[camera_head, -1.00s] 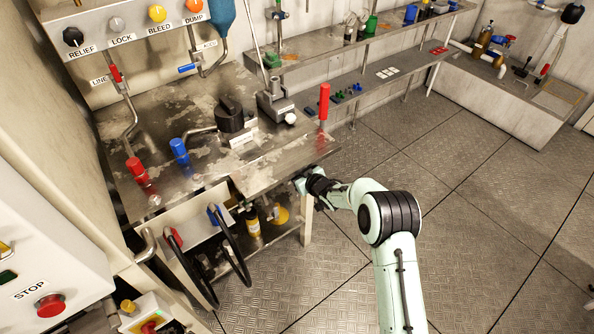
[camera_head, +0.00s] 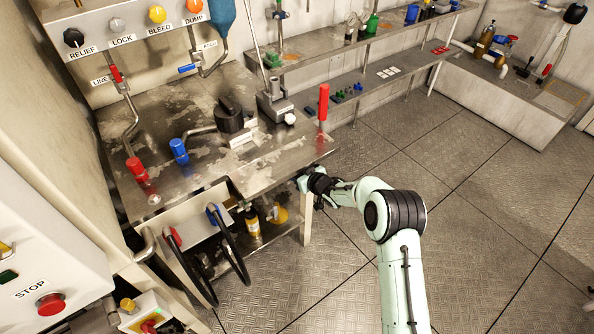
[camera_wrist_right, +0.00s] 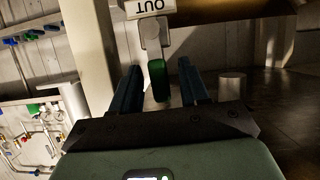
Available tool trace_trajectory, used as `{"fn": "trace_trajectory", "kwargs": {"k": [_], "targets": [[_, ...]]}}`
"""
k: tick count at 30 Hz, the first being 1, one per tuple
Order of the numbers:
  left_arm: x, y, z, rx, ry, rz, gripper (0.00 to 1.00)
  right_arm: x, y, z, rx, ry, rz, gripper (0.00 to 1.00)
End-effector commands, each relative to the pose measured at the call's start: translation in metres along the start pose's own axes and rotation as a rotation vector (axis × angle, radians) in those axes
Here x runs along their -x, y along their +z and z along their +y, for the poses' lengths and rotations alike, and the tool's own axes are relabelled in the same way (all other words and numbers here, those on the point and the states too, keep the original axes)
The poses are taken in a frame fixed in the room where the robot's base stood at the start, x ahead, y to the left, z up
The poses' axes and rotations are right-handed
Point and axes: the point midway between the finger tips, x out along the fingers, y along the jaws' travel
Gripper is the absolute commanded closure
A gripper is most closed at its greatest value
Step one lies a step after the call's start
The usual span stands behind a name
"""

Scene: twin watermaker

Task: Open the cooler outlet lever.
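In the right wrist view, a lever with a green grip (camera_wrist_right: 158,80) hangs below a white label (camera_wrist_right: 152,8) reading OUT, upside down in this view. My right gripper (camera_wrist_right: 160,75) is open, with one dark finger on each side of the green grip. Gaps show between the grip and both fingers. In the head view my right gripper (camera_head: 306,184) is at the right edge of the metal bench, its tips partly hidden by the bench. The green lever is not visible there. My left gripper is not in view.
The metal bench (camera_head: 255,178) carries a red upright handle (camera_head: 323,102) and blue and red valve handles. Black hoses (camera_head: 235,247) hang below its front edge. A bench leg (camera_head: 307,221) stands beside my gripper. The floor (camera_head: 480,190) to the right is clear.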

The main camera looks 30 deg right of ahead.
Motion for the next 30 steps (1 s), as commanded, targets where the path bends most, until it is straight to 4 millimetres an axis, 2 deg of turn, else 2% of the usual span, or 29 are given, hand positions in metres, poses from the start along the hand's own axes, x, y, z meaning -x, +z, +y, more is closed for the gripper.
{"fn": "trace_trajectory", "kwargs": {"k": [6,10,24,30], "targets": [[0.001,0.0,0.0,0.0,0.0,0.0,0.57,0.002,0.0,0.0,0.0,0.0,-0.001,0.55],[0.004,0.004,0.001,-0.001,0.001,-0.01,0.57,0.014,-0.001,0.001,0.001,0.001,-0.001,0.55],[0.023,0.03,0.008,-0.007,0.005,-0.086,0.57,0.111,-0.002,0.001,-0.001,0.002,0.0,0.55],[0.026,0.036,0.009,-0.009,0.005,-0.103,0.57,0.131,-0.001,0.0,0.001,0.0,0.0,0.55]]}}
